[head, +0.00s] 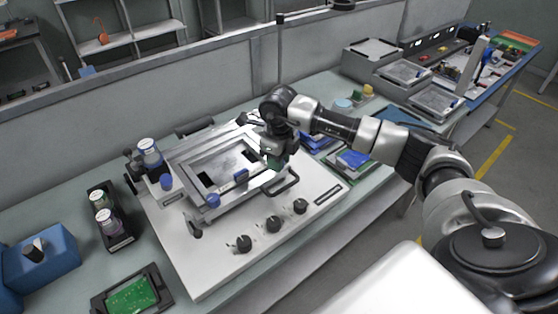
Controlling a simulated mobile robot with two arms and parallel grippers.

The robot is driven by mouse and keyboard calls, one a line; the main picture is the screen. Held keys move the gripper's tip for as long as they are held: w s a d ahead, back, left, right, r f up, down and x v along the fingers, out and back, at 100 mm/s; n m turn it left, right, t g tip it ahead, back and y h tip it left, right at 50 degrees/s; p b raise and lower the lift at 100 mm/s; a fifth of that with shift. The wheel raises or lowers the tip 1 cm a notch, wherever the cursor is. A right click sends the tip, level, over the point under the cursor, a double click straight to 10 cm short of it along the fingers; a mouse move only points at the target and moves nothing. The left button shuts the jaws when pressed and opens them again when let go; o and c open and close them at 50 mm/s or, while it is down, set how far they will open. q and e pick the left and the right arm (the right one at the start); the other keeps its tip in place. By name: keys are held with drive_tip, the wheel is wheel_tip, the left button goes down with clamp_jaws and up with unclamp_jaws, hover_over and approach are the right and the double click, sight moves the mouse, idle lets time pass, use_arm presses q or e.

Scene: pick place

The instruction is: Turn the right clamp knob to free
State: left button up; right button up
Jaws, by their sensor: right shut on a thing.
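My right gripper (273,160) reaches down at the right side of the metal frame (190,160) on the white machine (240,265). It is shut on the right clamp knob, which the fingers almost wholly hide; I cannot tell how far the knob is turned. My left gripper is not in view.
Several black dials (273,223) line the machine's front, and a black handle (283,185) stands near my gripper. Jars in a black holder (110,220) and a green circuit board (132,294) are at the left. Blue trays (350,160) lie to the right.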

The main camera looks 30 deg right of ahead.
drive_tip(key=shift+m, duration=0.6)
drive_tip(key=o, duration=0.9)
wheel_tip(320, 180, up, 11)
drive_tip(key=shift+f+b, duration=0.1)
drive_tip(key=shift+b, duration=0.9)
